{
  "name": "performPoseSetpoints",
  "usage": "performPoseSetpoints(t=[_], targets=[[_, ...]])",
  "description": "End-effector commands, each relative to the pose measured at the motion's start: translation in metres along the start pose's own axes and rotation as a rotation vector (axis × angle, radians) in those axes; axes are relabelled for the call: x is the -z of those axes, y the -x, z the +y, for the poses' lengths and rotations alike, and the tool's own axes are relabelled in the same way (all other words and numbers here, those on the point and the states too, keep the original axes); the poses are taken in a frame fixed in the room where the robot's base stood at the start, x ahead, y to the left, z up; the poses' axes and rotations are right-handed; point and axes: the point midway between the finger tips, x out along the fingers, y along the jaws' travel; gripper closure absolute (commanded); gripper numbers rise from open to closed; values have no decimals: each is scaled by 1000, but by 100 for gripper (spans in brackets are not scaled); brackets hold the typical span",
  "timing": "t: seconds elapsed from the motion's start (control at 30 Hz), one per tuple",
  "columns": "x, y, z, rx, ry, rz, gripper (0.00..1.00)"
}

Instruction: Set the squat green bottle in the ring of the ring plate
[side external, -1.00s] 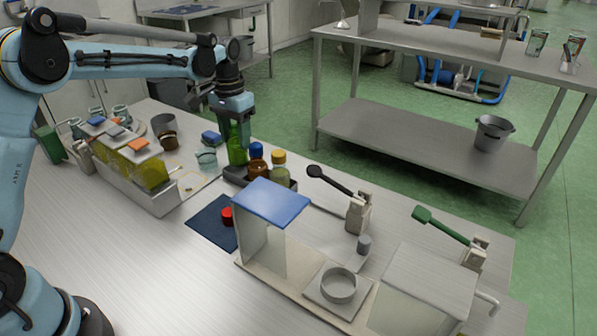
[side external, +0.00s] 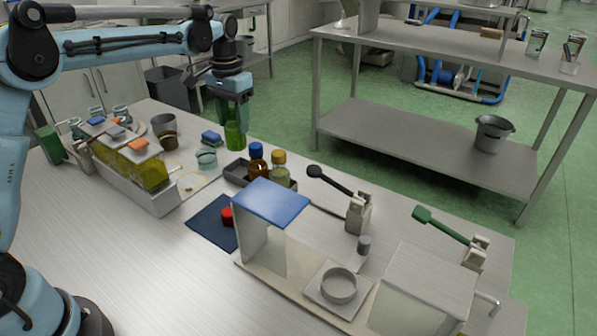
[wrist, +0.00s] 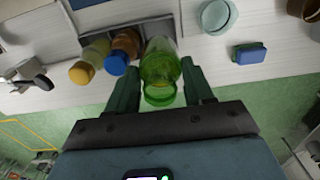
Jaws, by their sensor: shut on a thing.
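The squat green bottle (side external: 235,134) is held upright by my gripper (side external: 234,104), which is shut on its upper part. In the side view it hangs above the back of the bench, behind the dark tray (side external: 236,172). In the wrist view the green bottle (wrist: 160,70) sits between my two fingers (wrist: 162,88). The ring plate (side external: 317,291) is a pale square plate with a raised grey ring (side external: 339,284), on the base board at the front right, between the blue-topped housing and a pale box. The ring is empty and well away from the bottle.
The dark tray holds a brown bottle with a blue cap (side external: 256,160) and a yellow-capped bottle (side external: 279,168). The blue-topped housing (side external: 269,203) and a black-handled lever clamp (side external: 352,205) stand between tray and ring plate. A pale box (side external: 425,283) is right of it.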

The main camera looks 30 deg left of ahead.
Motion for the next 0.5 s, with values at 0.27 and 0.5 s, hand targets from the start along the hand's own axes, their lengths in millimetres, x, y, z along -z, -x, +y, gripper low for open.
performPoseSetpoints(t=[0.27,0.5], targets=[[0,52,0,0,0,0,68],[0,84,0,0,0,0,68]])
